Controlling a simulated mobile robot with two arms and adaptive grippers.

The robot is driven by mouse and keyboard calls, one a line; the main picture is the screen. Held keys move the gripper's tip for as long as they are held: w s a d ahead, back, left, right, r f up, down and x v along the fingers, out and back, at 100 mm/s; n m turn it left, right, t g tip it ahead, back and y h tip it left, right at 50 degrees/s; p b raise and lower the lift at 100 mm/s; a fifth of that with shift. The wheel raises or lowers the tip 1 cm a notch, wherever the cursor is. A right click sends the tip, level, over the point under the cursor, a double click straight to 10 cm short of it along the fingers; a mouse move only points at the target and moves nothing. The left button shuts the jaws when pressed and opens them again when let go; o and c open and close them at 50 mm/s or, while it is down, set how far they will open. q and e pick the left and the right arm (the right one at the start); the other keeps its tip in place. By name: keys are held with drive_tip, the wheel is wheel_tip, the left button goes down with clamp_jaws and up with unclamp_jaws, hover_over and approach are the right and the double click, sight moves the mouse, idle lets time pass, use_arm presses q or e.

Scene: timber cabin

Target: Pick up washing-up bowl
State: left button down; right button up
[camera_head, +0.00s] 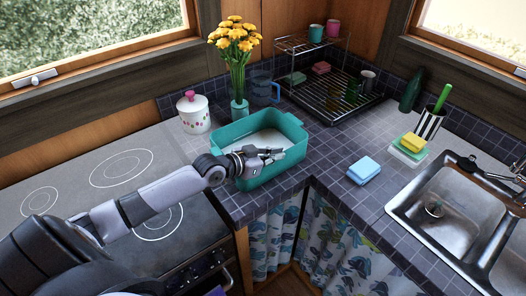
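The teal washing-up bowl (276,172) stands on the dark tiled counter in the corner, right of the stove. My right gripper is not in view.
A glass vase of yellow flowers (239,105) and a blue jug (262,88) stand close behind the bowl. A white lidded pot (193,113) is at its left. A wire dish rack (325,90) stands behind right.

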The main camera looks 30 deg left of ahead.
use_arm(q)
drive_tip(key=shift+r, duration=0.25)
drive_tip(key=shift+r+b, duration=0.65)
drive_tip(key=shift+r, duration=4.2)
